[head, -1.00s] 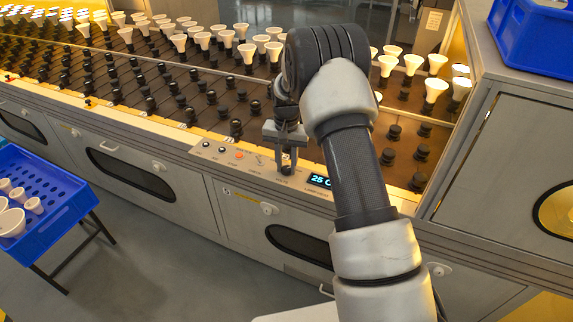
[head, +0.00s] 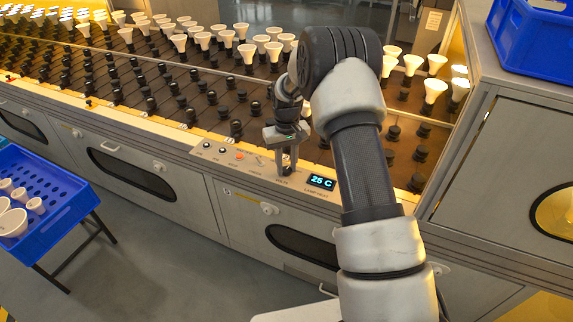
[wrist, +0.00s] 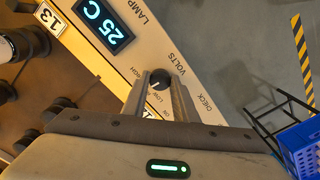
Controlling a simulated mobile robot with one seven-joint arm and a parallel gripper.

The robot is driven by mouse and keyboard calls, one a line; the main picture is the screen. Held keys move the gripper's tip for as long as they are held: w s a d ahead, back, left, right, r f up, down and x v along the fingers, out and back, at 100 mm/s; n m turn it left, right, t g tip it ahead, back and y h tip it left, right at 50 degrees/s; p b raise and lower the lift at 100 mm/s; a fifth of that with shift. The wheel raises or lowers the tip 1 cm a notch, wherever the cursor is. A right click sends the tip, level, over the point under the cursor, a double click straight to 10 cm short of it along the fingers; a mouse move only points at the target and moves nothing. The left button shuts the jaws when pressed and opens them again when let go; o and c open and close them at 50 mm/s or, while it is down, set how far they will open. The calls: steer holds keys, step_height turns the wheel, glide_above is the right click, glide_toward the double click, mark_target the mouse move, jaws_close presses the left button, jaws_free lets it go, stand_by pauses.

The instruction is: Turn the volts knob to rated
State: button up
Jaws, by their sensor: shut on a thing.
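The volts knob (wrist: 160,80) is a small round black knob with a white pointer mark on the sloped control panel (wrist: 205,88), beside the printed word VOLTS. Small position labels around it are partly hidden by the fingers, and I cannot read all of them. My gripper (wrist: 159,92) has one finger on each side of the knob and is shut on it. In the head view my gripper (head: 286,166) points down at the front panel, just left of the lit display (head: 321,181), and its fingers hide most of the knob.
The display reads 25 C. Other small controls, including an orange button (head: 239,156), sit left of my gripper. Behind the panel are rows of black sockets, some with white bulbs (head: 243,52). A blue crate (head: 62,210) with white bulbs stands at the left.

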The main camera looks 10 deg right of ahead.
mark_target(287, 169)
steer(key=shift+n, duration=0.6)
steer(key=o, duration=1.1)
steer(key=shift+c, duration=0.2)
step_height(287, 169, up, 18)
steer(key=p, duration=0.3)
steer(key=shift+f, duration=0.25)
